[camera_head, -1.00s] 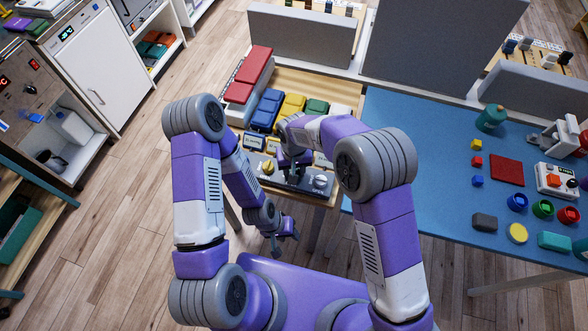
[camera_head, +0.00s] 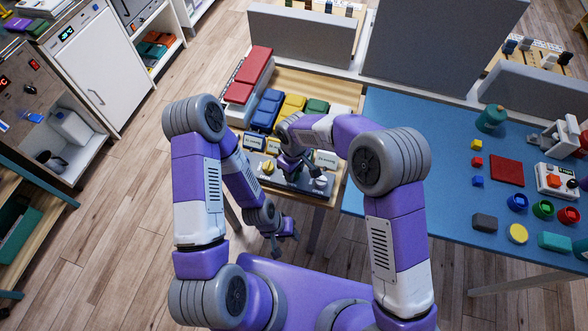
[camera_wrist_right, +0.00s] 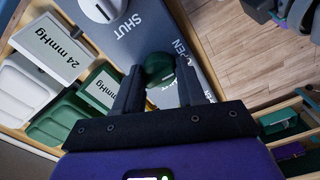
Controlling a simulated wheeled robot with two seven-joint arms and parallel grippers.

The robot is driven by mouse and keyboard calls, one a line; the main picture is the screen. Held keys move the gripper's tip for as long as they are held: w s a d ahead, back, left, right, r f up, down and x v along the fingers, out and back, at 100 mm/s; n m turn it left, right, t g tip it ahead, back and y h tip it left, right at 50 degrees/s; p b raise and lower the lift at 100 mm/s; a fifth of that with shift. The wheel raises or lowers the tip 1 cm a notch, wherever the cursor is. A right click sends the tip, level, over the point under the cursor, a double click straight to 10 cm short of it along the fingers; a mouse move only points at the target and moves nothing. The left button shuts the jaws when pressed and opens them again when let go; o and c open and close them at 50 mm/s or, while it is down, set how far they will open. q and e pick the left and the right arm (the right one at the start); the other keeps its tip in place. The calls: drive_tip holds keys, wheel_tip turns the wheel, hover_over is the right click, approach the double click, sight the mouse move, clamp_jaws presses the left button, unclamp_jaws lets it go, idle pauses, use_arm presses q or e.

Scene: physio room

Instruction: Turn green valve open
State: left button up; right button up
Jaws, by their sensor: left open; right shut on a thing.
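The green valve (camera_wrist_right: 159,68) is in the right wrist view, between the fingers of my right gripper (camera_wrist_right: 160,80), which is shut on it. The valve sits on a dark panel (camera_wrist_right: 150,32) printed with "SHUT" and a partly covered "OPEN". In the head view the panel (camera_head: 291,181) lies along the front of the wooden table, and my right gripper (camera_head: 298,170) is over its middle, hiding the green valve. My left gripper (camera_head: 285,236) is open and empty, low in front of the table, apart from the panel.
A yellow valve (camera_head: 268,167) and a white valve (camera_head: 320,182) flank my right gripper on the panel. Label displays and coloured cuffs (camera_head: 290,107) stand behind it. A blue table (camera_head: 430,150) with blocks and buttons is to the right.

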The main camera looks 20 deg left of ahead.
idle(0.4)
drive_tip(key=o, duration=1.1)
drive_tip(key=shift+c, duration=0.2)
wheel_tip(320, 180, up, 8)
drive_tip(key=shift+f+p, duration=0.2)
drive_tip(key=shift+p, duration=0.3)
